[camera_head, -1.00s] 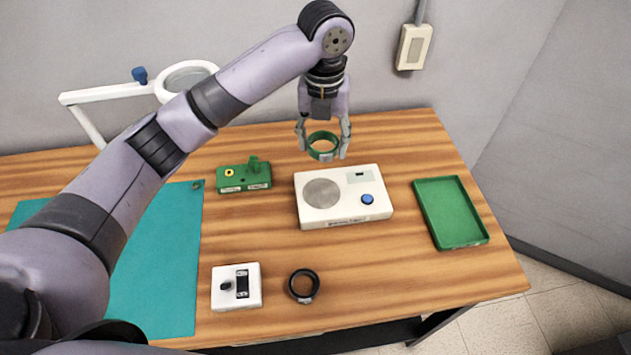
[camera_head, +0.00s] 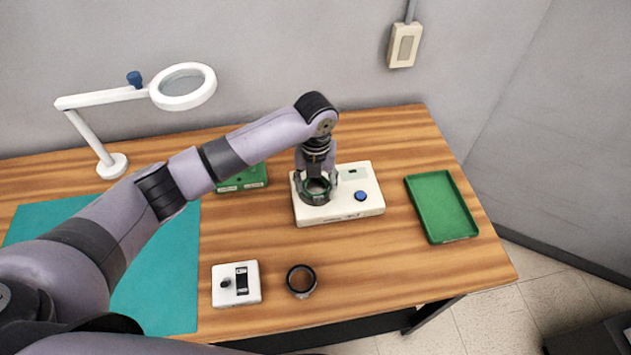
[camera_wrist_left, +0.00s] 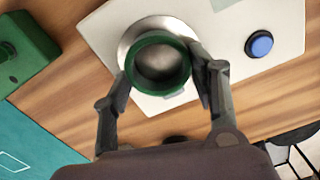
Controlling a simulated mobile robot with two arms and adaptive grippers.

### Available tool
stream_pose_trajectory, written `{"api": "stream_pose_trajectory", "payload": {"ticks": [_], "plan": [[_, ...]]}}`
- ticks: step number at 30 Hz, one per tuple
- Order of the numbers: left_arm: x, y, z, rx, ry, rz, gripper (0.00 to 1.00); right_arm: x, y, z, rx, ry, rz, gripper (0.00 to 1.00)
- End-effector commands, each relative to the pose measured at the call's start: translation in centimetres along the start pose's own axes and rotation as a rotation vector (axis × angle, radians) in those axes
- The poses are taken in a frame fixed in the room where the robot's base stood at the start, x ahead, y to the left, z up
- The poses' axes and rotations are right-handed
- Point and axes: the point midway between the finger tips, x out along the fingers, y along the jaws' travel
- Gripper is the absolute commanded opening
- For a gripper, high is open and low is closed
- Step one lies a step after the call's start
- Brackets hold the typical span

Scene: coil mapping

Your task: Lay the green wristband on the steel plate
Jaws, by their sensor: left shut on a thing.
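The green wristband (camera_head: 316,197) is a ring held level in my left gripper (camera_head: 318,186), which is shut on it. It is over the round steel plate on the left part of the white device (camera_head: 350,207). In the left wrist view the wristband (camera_wrist_left: 133,88) sits between the two fingers, and the rim of the steel plate (camera_wrist_left: 128,40) shows beyond it. The band appears low over the plate; I cannot tell whether it touches. In the head view the gripper and band cover most of the plate. My right gripper is not in view.
The device has a blue button (camera_head: 360,196). A green tray (camera_head: 441,207) lies to the right and a green block (camera_head: 243,180) to the left. A magnifier lamp (camera_head: 183,87) stands behind.

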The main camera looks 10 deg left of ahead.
Motion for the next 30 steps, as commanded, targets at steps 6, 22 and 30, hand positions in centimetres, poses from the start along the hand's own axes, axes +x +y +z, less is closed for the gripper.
{"api": "stream_pose_trajectory", "payload": {"ticks": [6, 22, 30], "plan": [[0.13, -0.01, 0.00, 0.000, 0.000, 0.000, 0.35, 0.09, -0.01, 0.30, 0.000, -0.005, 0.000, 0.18], [0.65, 0.01, -0.01, 0.000, 0.000, 0.001, 0.74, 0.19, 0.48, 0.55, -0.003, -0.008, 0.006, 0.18], [0.55, 0.01, 0.02, 0.000, 0.000, 0.000, 0.74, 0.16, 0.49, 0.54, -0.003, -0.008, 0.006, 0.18]]}}
